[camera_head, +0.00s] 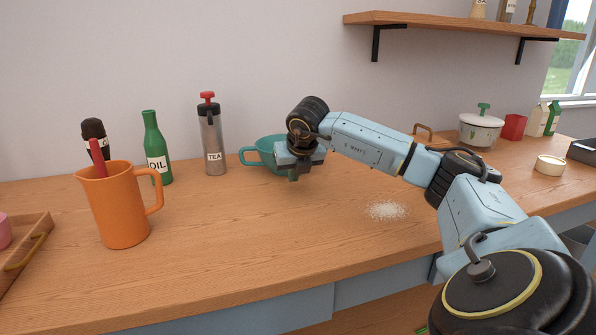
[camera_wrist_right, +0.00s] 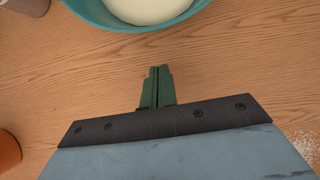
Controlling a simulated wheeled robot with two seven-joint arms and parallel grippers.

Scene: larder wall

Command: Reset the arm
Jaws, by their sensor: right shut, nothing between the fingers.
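My right arm reaches in from the right over the wooden counter in the head view. Its gripper (camera_head: 293,174) points down just in front of a teal bowl (camera_head: 257,152). The right wrist view shows the green fingers (camera_wrist_right: 156,87) shut together with nothing between them, above bare wood. The teal bowl (camera_wrist_right: 92,12) lies beyond the fingertips there and holds something pale. The arm hides part of the bowl in the head view. My left gripper is not in view.
An orange jug (camera_head: 118,212), an oil bottle (camera_head: 155,150) and a tea flask (camera_head: 211,140) stand to the left. White grains (camera_head: 386,210) lie on the counter below the forearm. A lidded pot (camera_head: 480,130) stands at the back right. The front middle counter is clear.

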